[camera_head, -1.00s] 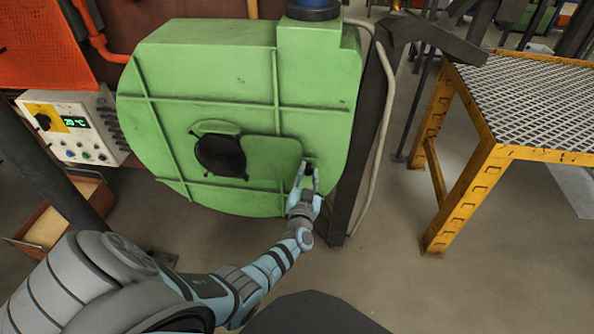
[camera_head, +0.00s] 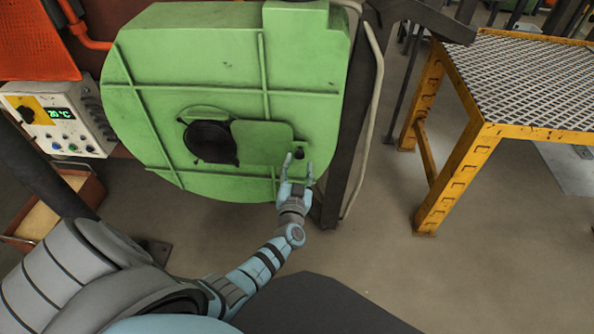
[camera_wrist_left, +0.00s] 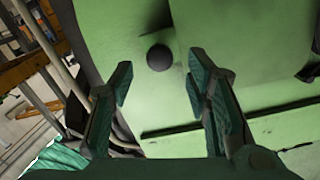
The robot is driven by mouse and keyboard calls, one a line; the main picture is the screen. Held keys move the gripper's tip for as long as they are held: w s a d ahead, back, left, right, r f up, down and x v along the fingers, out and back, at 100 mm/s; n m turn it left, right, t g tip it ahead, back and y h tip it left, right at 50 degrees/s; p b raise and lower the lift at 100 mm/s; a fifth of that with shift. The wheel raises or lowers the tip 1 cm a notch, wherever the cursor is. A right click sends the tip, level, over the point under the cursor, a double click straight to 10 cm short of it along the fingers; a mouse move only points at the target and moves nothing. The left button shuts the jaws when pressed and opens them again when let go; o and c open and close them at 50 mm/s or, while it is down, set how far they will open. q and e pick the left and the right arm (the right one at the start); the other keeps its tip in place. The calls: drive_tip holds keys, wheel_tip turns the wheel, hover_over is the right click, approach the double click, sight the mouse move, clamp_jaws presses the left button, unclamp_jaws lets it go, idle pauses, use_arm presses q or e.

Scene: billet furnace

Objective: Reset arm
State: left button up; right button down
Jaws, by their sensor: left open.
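My left gripper (camera_head: 298,165) is open and empty in front of the green furnace housing (camera_head: 180,75), near its lower right part. The left wrist view also shows the open fingers (camera_wrist_left: 158,85) with a gap between them. A small dark round knob (camera_head: 299,152) on the housing sits by the fingertips. In the left wrist view the knob (camera_wrist_left: 159,57) lies beyond the gap, apart from both fingers. A green cover plate (camera_head: 262,142) and a dark round opening (camera_head: 208,141) are to the left of the gripper. My right gripper is not in view.
A control box (camera_head: 55,118) with a green display stands at the left. A yellow-framed table (camera_head: 480,135) with a mesh top is at the right. A dark post (camera_head: 350,120) and a pale hose (camera_head: 370,120) run beside the housing. Floor between post and table is clear.

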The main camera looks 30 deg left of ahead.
use_arm(q)
drive_tip(key=v, duration=0.4)
drive_tip(key=shift+s, duration=0.1)
